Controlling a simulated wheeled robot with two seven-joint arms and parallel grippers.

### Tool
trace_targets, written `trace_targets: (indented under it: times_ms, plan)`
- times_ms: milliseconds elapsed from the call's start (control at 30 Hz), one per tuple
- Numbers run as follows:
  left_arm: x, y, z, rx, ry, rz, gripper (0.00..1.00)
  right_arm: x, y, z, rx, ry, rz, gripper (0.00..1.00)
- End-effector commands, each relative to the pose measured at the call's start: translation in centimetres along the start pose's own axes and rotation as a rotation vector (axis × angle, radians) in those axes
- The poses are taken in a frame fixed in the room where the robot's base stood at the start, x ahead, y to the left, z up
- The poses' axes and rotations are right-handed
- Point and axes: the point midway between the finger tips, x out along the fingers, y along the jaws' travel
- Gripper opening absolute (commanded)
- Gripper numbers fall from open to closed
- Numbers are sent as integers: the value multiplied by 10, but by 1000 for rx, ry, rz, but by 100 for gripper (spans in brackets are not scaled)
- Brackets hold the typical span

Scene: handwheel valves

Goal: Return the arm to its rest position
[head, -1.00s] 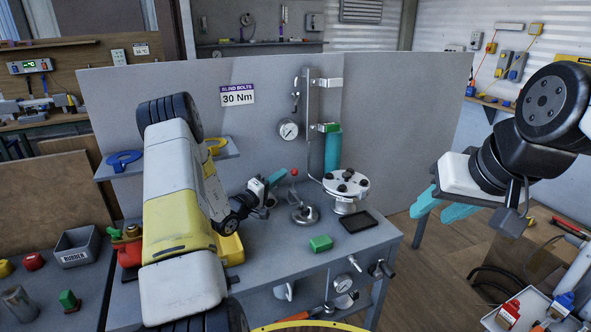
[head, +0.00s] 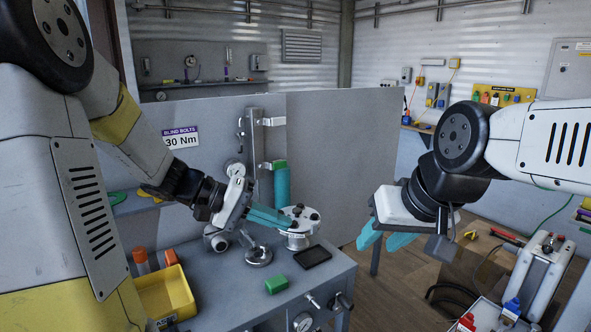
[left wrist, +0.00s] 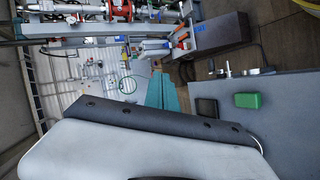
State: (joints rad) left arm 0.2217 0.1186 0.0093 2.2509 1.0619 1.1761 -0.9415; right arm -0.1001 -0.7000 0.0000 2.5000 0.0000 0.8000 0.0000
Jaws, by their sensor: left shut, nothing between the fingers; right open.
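My left gripper (head: 270,217) reaches in from the left over the workbench in the head view. Its teal fingers are shut with nothing between them. They point right, in front of the flanged fitting (head: 299,238) with the white bolted top; I cannot tell if they touch it. The shut fingers also show in the left wrist view (left wrist: 162,92). My right gripper (head: 383,236) is open and empty at the right, clear of the bench, its teal fingers pointing down and left.
On the grey bench (head: 240,298) are a green block (head: 276,285), a black tray (head: 312,257) and a yellow bin (head: 165,293). A teal cylinder (head: 282,185) stands by the grey back panel (head: 340,150). A tray with red and blue items is at the lower right.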

Motion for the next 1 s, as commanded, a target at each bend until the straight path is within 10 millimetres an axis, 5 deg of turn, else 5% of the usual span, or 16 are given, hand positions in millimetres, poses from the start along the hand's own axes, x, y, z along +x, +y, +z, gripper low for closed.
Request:
trace_targets:
  times_ms: [100,333,633,1000]
  plan:
    - [-12,10,46,44,-65,-202,0,0,0,0,0,0,0,40]
    - [-57,4,100,136,-2,-587,0,0,0,0,0,0,0,40]
    - [-115,4,114,250,241,-851,0,0,0,0,0,0,0,40]
    - [-123,4,114,264,285,-879,0,0,0,0,0,0,0,40]
